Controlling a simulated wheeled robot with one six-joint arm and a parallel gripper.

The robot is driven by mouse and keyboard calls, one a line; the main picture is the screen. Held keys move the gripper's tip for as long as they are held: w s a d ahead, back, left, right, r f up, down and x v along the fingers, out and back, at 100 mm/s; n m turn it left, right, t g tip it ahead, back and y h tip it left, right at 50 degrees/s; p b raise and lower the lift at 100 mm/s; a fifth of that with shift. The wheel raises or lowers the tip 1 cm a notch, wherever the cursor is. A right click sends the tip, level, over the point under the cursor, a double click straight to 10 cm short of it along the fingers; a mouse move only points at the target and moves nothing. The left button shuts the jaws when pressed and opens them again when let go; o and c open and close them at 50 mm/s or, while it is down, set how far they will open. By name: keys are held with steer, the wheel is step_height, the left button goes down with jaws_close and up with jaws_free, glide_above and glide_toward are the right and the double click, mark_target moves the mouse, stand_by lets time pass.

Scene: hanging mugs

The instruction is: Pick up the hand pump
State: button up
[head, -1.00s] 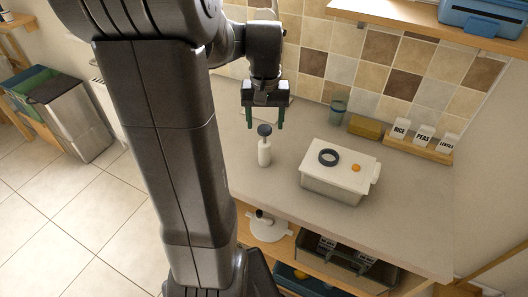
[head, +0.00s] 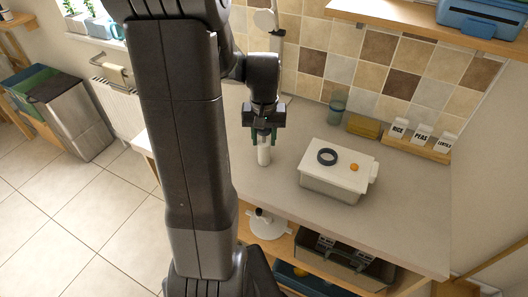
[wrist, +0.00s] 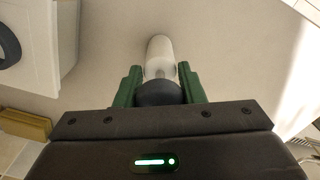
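The hand pump is a white bottle with a dark rounded top, upright on the grey worktop. In the head view its white body (head: 264,156) shows below my gripper (head: 264,142), which hides its top. In the wrist view the pale body (wrist: 160,58) and the dark top sit between the two green fingers of my gripper (wrist: 160,75). The fingers lie close against both sides of the pump, with no clear gap showing. My gripper looks shut on it. The pump's base appears to be on the worktop; I see no clear lift.
A white lidded box (head: 332,186) with a dark ring stands right of the pump. A green glass (head: 337,108), a yellow-brown block (head: 363,126) and a rack of labelled containers (head: 415,146) stand along the tiled wall. The worktop's front left is clear.

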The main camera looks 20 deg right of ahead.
jaws_close()
steer(key=shift+r, duration=0.1)
